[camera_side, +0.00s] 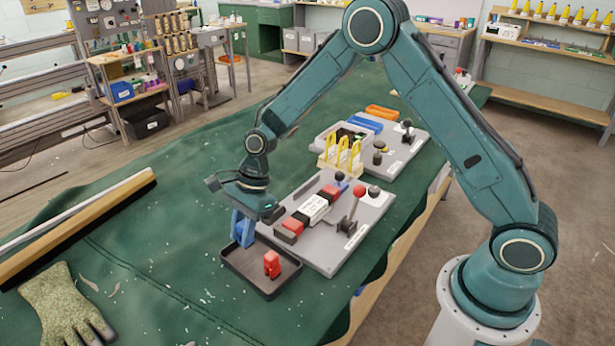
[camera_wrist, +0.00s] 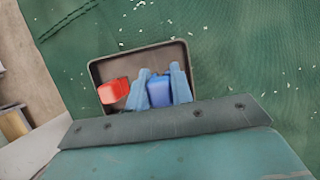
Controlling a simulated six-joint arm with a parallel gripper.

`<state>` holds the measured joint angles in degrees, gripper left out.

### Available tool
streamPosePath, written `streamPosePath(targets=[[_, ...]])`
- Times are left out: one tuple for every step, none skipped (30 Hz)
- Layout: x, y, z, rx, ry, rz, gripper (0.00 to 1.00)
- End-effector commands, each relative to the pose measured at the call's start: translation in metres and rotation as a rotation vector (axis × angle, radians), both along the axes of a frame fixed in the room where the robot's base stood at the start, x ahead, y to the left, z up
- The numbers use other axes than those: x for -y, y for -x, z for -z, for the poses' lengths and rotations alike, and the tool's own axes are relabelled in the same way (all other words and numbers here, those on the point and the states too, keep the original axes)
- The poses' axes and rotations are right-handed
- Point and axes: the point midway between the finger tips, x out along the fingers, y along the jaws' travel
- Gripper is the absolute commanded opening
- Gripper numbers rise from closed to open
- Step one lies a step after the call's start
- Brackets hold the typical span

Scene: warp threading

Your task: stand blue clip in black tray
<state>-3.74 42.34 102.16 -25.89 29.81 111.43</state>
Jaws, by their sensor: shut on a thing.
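The black tray (camera_side: 262,285) lies on the green cloth near the table's front, and it also shows in the wrist view (camera_wrist: 165,54). A red clip (camera_side: 271,264) stands in the tray; in the wrist view the red clip (camera_wrist: 113,91) is left of my fingers. My gripper (camera_side: 243,228) points down over the tray's far left part. It is shut on the blue clip (camera_wrist: 159,92), which sits between the two light blue fingers in the wrist view. I cannot tell whether the blue clip touches the tray floor.
A grey board (camera_side: 345,238) with red blocks, a white label and a lever stands right beside the tray. Yellow pieces (camera_side: 341,153) stand behind it. A glove (camera_side: 62,305) and a long brush (camera_side: 80,228) lie to the left.

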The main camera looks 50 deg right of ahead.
Motion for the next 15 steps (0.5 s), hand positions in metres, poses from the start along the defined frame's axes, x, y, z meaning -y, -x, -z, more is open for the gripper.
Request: streamPosePath(targets=[[0.000,0.001,0.006,-0.004,0.001,-0.001,0.01],[0.000,0.001,0.009,-0.004,0.001,-0.001,0.01],[0.000,0.001,0.014,-0.004,0.000,-0.001,0.01],[0.000,0.001,0.017,-0.004,0.000,-0.001,0.01],[0.000,0.001,0.021,-0.004,0.000,0.000,0.01],[0.000,0.001,0.026,-0.005,0.000,0.000,0.01],[0.000,0.001,0.029,-0.004,0.000,0.001,0.01],[0.000,0.001,0.032,-0.003,0.000,0.000,0.01],[0.000,0.001,0.034,-0.003,0.000,0.000,0.01],[0.000,0.001,0.036,-0.003,0.000,0.000,0.01],[0.000,0.001,0.037,-0.003,0.000,-0.001,0.01],[0.000,0.001,0.038,-0.002,0.000,-0.001,0.01],[0.000,0.000,0.038,-0.002,0.000,-0.001,0.01],[0.000,0.000,0.038,-0.001,0.000,0.000,0.01],[0.000,0.000,0.038,-0.001,0.000,0.000,0.01]])
